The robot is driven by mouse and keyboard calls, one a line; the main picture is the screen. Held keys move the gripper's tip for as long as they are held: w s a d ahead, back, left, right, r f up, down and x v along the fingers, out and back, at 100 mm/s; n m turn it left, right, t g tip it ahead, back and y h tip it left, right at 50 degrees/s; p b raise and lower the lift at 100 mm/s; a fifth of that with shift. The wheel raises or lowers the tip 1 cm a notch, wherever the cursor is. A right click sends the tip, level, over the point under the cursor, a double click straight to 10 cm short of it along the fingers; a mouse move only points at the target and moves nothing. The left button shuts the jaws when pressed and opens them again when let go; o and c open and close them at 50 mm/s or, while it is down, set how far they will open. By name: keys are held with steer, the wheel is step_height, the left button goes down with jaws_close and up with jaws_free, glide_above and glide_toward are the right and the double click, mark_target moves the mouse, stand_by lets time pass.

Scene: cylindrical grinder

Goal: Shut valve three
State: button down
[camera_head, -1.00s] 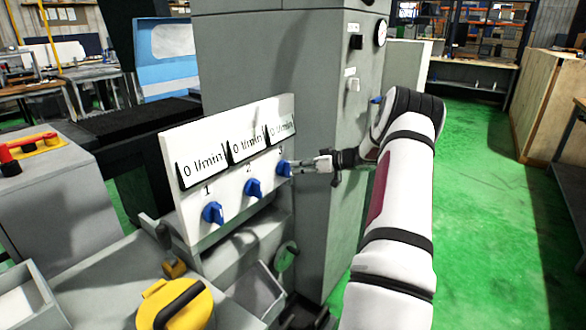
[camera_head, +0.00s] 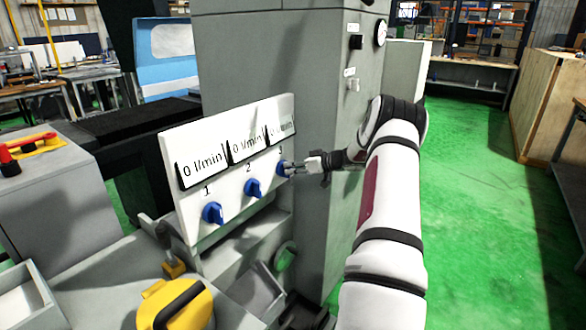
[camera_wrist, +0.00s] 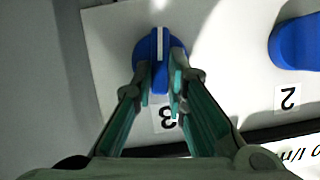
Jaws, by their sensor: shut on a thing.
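The white valve panel (camera_head: 225,200) carries three blue knobs in a row, numbered 1, 2 and 3, with a flow display above each. Valve three (camera_head: 281,168) is the rightmost knob in the head view. My gripper (camera_head: 291,169) reaches it from the right and is shut on its handle. In the wrist view, valve three (camera_wrist: 157,50) has a blue handle with a white stripe, and the fingers (camera_wrist: 160,82) sit on both sides of it. Valve two (camera_head: 253,187) and valve one (camera_head: 212,212) stand to its left. The displays above one and two read 0 l/min; the third is partly unclear.
A tall grey cabinet (camera_head: 300,60) stands right behind the panel. A yellow-lidded container (camera_head: 175,305) stands in front below. A grey box with a red handle (camera_head: 35,145) is at left. Green floor (camera_head: 460,200) is clear at right.

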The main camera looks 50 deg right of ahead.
steer(key=shift+d+b, duration=0.1)
steer(key=shift+b, duration=0.25)
steer(key=shift+a+f+m+t+b, duration=0.1)
steer(key=shift+f+m+t+b, duration=1)
steer(key=shift+m, duration=4.65)
steer(key=shift+a+f+m+t+b, duration=0.2)
steer(key=shift+m+t, duration=1.7)
steer(key=shift+m, duration=3.9)
steer(key=shift+d+f+m+t+b, duration=0.1)
steer(key=shift+f+m+t+b, duration=0.95)
steer(key=shift+m, duration=4.7)
steer(key=shift+r+m+t+p, duration=0.3)
steer(key=shift+r+t+p, duration=0.15)
steer(key=shift+r, duration=0.1)
steer(key=c, duration=1.6)
jaws_free()
